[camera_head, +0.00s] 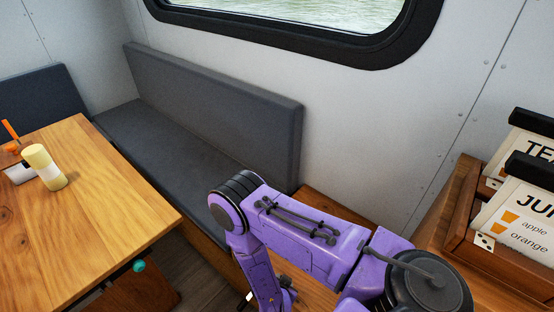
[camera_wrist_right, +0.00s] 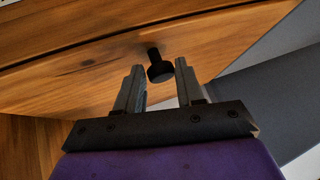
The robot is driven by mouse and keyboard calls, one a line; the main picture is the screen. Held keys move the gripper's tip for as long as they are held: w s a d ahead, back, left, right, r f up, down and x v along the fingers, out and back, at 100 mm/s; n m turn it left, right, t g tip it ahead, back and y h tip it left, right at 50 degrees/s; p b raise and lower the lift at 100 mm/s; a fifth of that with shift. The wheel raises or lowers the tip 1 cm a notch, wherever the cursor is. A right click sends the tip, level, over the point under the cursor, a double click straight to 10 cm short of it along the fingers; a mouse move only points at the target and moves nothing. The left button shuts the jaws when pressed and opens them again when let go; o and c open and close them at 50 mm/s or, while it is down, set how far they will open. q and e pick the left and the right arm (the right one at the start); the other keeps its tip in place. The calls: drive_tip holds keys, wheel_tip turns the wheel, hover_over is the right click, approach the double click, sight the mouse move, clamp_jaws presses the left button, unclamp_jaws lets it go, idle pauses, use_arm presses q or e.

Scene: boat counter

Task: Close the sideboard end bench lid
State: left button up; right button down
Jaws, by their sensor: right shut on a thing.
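A wooden panel with a black knob (camera_wrist_right: 160,68) fills much of the right wrist view; it looks like the bench lid (camera_wrist_right: 85,70). A dark seam runs along the panel's upper part. My right gripper (camera_wrist_right: 158,75) has one finger on each side of the knob and is shut on it. In the head view, bare wood of the end bench (camera_head: 325,207) shows between the grey cushions and the sideboard, partly hidden behind my purple right arm. My right gripper is hidden or unclear there. How far the lid stands open cannot be told. My left gripper is not in view.
A wooden sideboard (camera_head: 455,215) with a rack of labelled cartons (camera_head: 520,215) stands at the right. A wooden table (camera_head: 95,205) with a pale yellow cup-like item (camera_head: 44,168) stands at the left. The grey bench seat (camera_head: 165,145) and backrest line the wall.

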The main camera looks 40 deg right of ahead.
drive_tip(key=c, duration=0.8)
unclamp_jaws()
drive_tip(key=shift+a, duration=0.1)
drive_tip(key=shift+w+r, duration=0.1)
drive_tip(key=v, duration=1)
drive_tip(key=shift+a+r+p, duration=0.1)
drive_tip(key=shift+r+p, duration=0.1)
drive_tip(key=shift+p, duration=0.2)
